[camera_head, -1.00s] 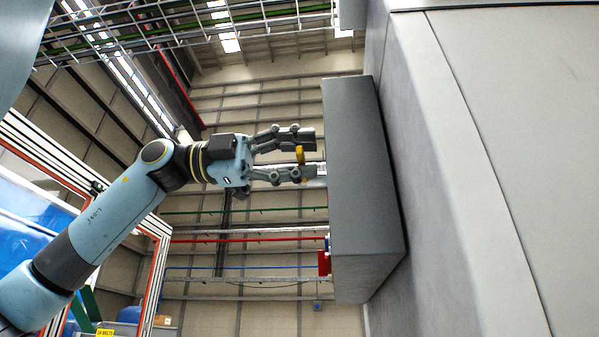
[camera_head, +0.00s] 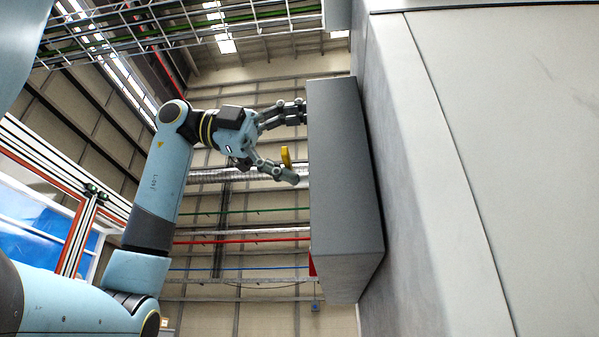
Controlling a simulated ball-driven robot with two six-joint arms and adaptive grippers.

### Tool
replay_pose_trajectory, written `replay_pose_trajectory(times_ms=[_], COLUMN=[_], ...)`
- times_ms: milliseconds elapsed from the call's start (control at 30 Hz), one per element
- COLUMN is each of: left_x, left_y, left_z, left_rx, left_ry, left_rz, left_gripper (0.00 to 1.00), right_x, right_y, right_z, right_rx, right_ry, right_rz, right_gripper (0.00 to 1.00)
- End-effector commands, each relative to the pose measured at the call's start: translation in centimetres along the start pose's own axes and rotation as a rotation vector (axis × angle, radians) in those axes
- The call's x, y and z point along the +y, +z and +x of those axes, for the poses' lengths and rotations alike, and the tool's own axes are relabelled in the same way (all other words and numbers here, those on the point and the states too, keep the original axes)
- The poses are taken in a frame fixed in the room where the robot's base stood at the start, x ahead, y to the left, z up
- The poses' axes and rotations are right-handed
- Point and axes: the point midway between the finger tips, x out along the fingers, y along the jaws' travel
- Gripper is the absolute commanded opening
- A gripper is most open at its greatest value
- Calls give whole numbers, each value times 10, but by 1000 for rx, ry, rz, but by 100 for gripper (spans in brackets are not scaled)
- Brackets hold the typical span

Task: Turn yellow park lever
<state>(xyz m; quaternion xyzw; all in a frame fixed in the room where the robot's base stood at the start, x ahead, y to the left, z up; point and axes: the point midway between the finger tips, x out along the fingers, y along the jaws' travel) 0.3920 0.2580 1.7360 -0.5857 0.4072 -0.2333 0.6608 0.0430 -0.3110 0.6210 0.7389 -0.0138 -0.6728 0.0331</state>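The yellow park lever (camera_head: 286,157) is a small yellow piece at the left side of a grey box (camera_head: 345,190), in the middle of the head view. My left gripper (camera_head: 298,145) reaches the box's left side with its fingers spread wide, one above the lever and one below. The lever stands just above the lower finger; I cannot tell whether they touch. The upper fingertip is at the box's edge, partly hidden. The lever's mount on the box is not visible. My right gripper is not in view.
The grey box is fixed to a large grey wall or column (camera_head: 450,190) filling the right side. A wire cable tray (camera_head: 180,30) runs across the top. A small red part (camera_head: 312,265) shows at the box's lower left. Left of the box is open space.

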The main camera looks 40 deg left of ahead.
Motion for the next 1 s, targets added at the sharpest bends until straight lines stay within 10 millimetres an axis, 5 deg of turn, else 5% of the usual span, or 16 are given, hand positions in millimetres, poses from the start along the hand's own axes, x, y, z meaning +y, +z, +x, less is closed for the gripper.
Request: replay_pose_trajectory(times_ms=[167,267,1000], left_x=[-5,-2,17], left_y=[2,2,2], left_z=[-9,-16,-68], left_rx=[-10,-9,-3], left_ry=[-14,-12,-4], left_rz=[0,0,-1], left_gripper=[62,38,38], right_x=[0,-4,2], right_y=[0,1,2], right_z=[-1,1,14], right_rx=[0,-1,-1], right_ry=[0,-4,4], right_rz=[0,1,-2], right_gripper=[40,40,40])
